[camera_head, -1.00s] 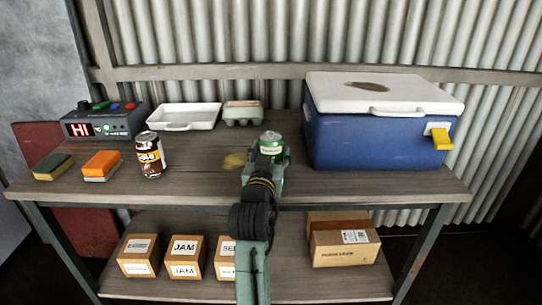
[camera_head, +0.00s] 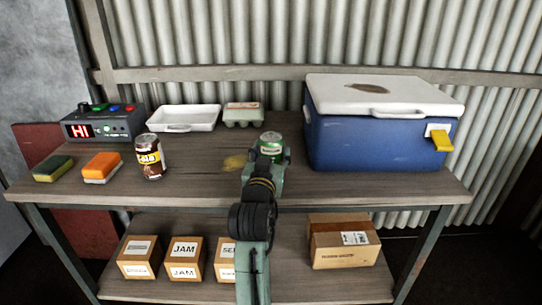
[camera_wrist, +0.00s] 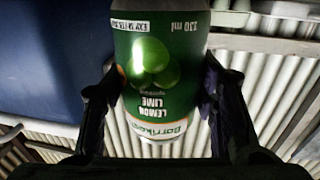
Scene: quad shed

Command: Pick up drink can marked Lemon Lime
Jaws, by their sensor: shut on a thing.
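My gripper (camera_head: 270,155) has a finger on each side of the can. In the wrist view my gripper's fingers (camera_wrist: 157,95) press against both sides of it. I cannot tell whether the can's base touches the bench, as my gripper hides it.
A blue cooler (camera_head: 380,142) with a white lid stands close right. A brown can (camera_head: 150,157), orange sponge (camera_head: 101,167), dark sponge (camera_head: 53,168), display box (camera_head: 104,123), white tray (camera_head: 184,118) and egg carton (camera_head: 243,115) are left or behind. Boxes (camera_head: 344,241) sit on the lower shelf.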

